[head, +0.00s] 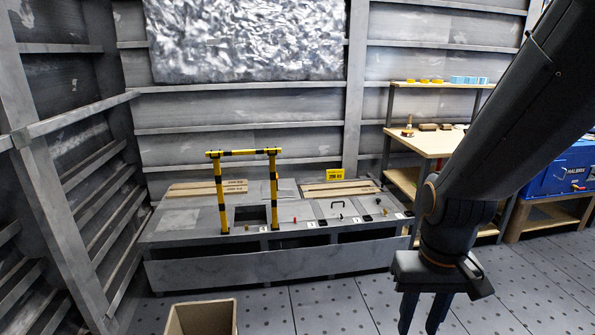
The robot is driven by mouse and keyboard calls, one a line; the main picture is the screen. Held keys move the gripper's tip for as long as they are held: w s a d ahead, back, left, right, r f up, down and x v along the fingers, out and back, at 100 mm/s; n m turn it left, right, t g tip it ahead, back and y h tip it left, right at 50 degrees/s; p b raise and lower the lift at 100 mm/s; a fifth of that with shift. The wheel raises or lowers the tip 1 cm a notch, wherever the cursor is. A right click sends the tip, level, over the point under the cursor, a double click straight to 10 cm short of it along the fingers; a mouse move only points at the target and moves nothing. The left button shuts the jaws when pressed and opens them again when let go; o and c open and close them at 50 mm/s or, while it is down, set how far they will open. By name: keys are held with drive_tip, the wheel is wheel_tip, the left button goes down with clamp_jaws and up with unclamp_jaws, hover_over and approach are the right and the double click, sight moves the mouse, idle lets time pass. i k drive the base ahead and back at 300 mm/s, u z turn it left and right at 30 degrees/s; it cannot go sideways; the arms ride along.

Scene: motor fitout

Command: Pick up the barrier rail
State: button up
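The barrier rail (243,153) is a yellow and black striped bar. It lies level across the tops of two striped upright posts (221,198) that stand at the front of a grey platform. My gripper (420,325) hangs at the lower right, in front of the platform and well apart from the rail. Its two dark fingers point down with a gap between them, and nothing shows between them. The lower edge of the picture cuts close to the fingertips.
The grey platform (180,238) carries a square opening (249,214), a dark handle (338,208), small coloured parts and wooden boards (338,189). A tan bin (200,318) stands in front. A wooden shelf bench (427,143) and a blue box (562,172) are at right. Open floor lies between.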

sight(260, 151)
drive_tip(key=i, duration=0.85)
drive_tip(key=u, duration=0.9)
drive_tip(key=i, duration=0.5)
drive_tip(key=u, duration=0.55)
drive_tip(key=k, duration=0.15)
drive_tip(key=z, duration=1.3)
drive_tip(key=i, duration=0.95)
drive_tip(key=u, duration=0.45)
drive_tip(key=i, duration=0.9)
drive_tip(key=u, duration=0.55)
